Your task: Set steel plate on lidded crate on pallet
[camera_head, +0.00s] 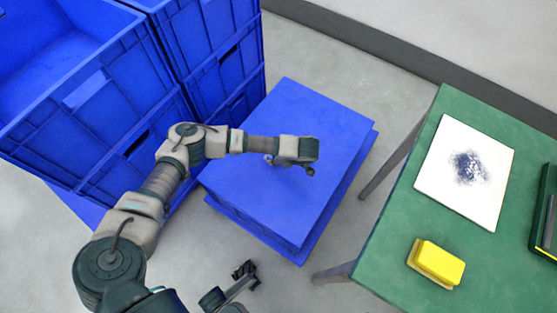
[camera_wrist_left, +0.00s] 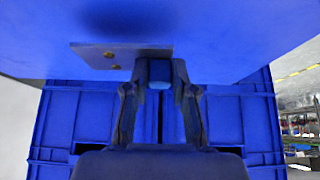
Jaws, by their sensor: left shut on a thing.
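The lidded crate (camera_head: 312,125) is blue with a flat, bare-looking lid, in the middle of the head view. A blue pallet edge (camera_head: 301,257) shows beneath it. My left gripper (camera_head: 309,172) is over the lid's right half. The head view hides the plate. My right gripper (camera_head: 244,272) shows partly at the bottom, its jaws unclear.
Open blue crates (camera_head: 100,85) stand close on the left, beside my left arm. A green table (camera_head: 390,245) on the right holds a white stained sheet (camera_head: 455,200), a yellow block (camera_head: 436,262) and a dark green case (camera_head: 549,215). Grey floor is free between the table and the lidded crate.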

